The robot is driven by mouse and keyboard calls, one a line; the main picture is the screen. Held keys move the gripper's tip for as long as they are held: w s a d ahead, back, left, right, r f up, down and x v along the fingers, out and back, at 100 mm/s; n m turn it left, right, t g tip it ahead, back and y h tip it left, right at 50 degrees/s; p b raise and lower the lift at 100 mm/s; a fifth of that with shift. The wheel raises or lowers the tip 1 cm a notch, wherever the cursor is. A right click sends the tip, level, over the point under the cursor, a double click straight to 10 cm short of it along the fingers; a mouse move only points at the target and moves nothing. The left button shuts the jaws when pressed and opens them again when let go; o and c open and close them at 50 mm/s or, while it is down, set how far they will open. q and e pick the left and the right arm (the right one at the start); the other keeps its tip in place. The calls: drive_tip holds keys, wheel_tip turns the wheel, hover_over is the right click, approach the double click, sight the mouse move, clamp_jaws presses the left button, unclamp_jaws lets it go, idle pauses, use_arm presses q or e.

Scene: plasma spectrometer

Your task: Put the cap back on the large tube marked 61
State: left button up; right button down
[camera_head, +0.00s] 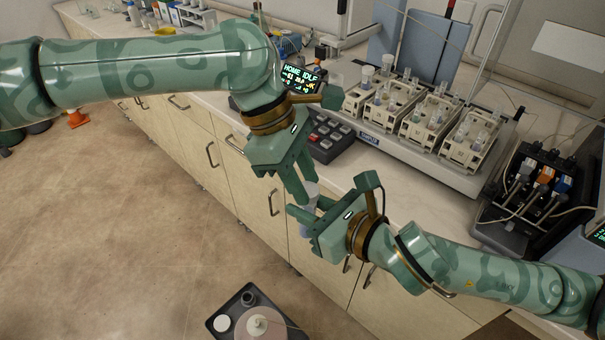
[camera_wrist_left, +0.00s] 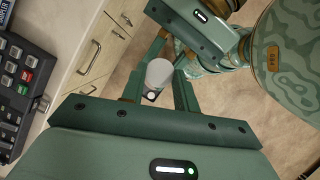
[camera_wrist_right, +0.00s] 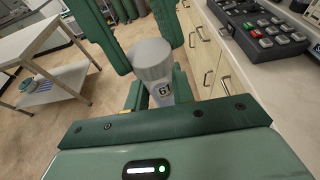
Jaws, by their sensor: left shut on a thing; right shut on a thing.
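The large tube (camera_wrist_right: 163,92) shows its "61" label in the right wrist view, held roughly upright over the floor in front of the counter. My right gripper (camera_head: 305,216) is shut on the tube's body. The pale grey cap (camera_wrist_right: 151,58) is at the tube's mouth, in line with it; it also shows in the left wrist view (camera_wrist_left: 159,72). My left gripper (camera_head: 306,192) comes from above, its fingers on either side of the cap, and is shut on it. I cannot tell whether the cap is fully seated. Fingers partly hide the tube.
A keypad (camera_head: 326,135) with a lit display (camera_head: 303,76) stands on the counter behind my grippers. Racks of tubes (camera_head: 425,115) sit on a tray at the back right, beside a pump unit (camera_head: 535,195). Drawers (camera_head: 262,190) lie just below the counter edge.

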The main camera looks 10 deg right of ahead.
use_arm(q)
drive_tip(key=shift+f, duration=0.35)
drive_tip(key=m+g+y, duration=0.1)
drive_tip(key=m, duration=0.3)
drive_tip(key=shift+w+d, duration=0.15)
drive_tip(key=m+g+y, duration=0.1)
drive_tip(key=m, duration=0.3)
drive_tip(key=shift+d, duration=0.2)
drive_tip(key=m, duration=0.1)
drive_tip(key=m+y, duration=0.1)
drive_tip(key=m, duration=0.1)
drive_tip(key=m+y, duration=0.1)
drive_tip(key=shift+d+m+g, duration=0.25)
drive_tip(key=shift+m+g, duration=0.05)
drive_tip(key=shift+m, duration=0.1)
drive_tip(key=m+y, duration=0.1)
drive_tip(key=m, duration=0.3)
drive_tip(key=shift+d+y, duration=0.2)
drive_tip(key=shift+y, duration=0.2)
drive_tip(key=m+t+y, duration=0.1)
drive_tip(key=m, duration=0.2)
drive_tip(key=shift+d, duration=0.1)
drive_tip(key=m+t+y, duration=0.1)
drive_tip(key=m, duration=0.2)
drive_tip(key=shift+m, duration=0.4)
